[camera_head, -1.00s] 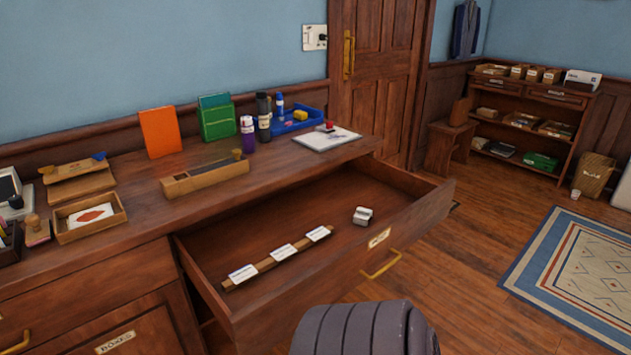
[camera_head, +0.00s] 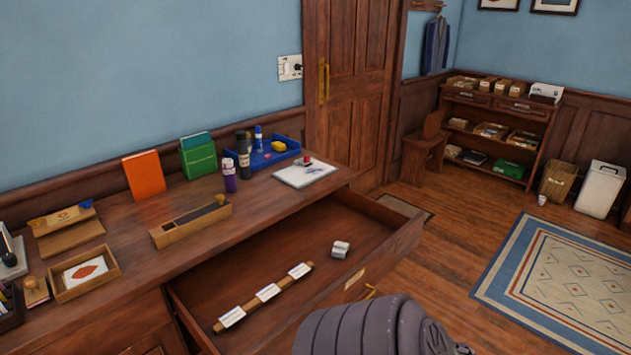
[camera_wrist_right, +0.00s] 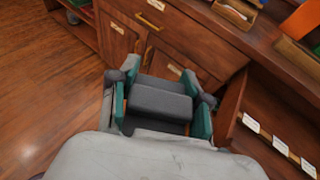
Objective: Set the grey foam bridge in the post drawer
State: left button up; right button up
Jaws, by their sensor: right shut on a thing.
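The grey foam bridge (camera_wrist_right: 160,103) is a dark grey block in the right wrist view. My right gripper (camera_wrist_right: 162,92), with teal fingers, is shut on it. They are beside the open drawer, over the front of the cabinet, not inside it. The post drawer (camera_head: 392,240) stands pulled out in the head view; its side also shows at the right of the wrist view (camera_wrist_right: 232,105). Inside lie a wooden strip with white labels (camera_head: 266,294) and a small pale grey object (camera_head: 341,249). The right gripper is not visible in the head view. My left gripper is in neither view.
The desktop holds a long wooden box (camera_head: 190,225), an orange book (camera_head: 143,175), a blue tray (camera_head: 272,155), a notepad (camera_head: 305,172) and a small tray (camera_head: 85,274). Much of the drawer floor is bare. Open floor and a rug (camera_head: 560,285) lie to the right.

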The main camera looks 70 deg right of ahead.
aim_at(356, 234)
jog(key=z, duration=2.15)
jog(key=i+l+z, duration=0.2)
jog(key=z, duration=0.2)
jog(key=i+l+z, duration=0.2)
jog(key=z, duration=0.2)
jog(key=i+l+z, duration=0.15)
jog(key=z, duration=0.25)
jog(key=i+z, duration=0.4)
jog(key=i+l, duration=0.1)
jog(key=i, duration=0.95)
jog(key=i+l, duration=0.1)
jog(key=i, duration=0.9)
jog(key=i+j+u, duration=0.2)
jog(key=i+u, duration=0.75)
jog(key=i+l+u, duration=0.1)
jog(key=i+u, duration=0.35)
jog(key=i+l+u, duration=0.25)
jog(key=i+u, duration=0.2)
jog(key=i+j+u, duration=0.2)
jog(key=i+u, duration=0.75)
jog(key=i+l+u, duration=0.1)
jog(key=i+u, duration=0.4)
jog(key=i+l+u, duration=0.3)
jog(key=u, duration=0.15)
jog(key=j+u, duration=0.1)
jog(key=u, duration=2.2)
jog(key=i+l, duration=0.05)
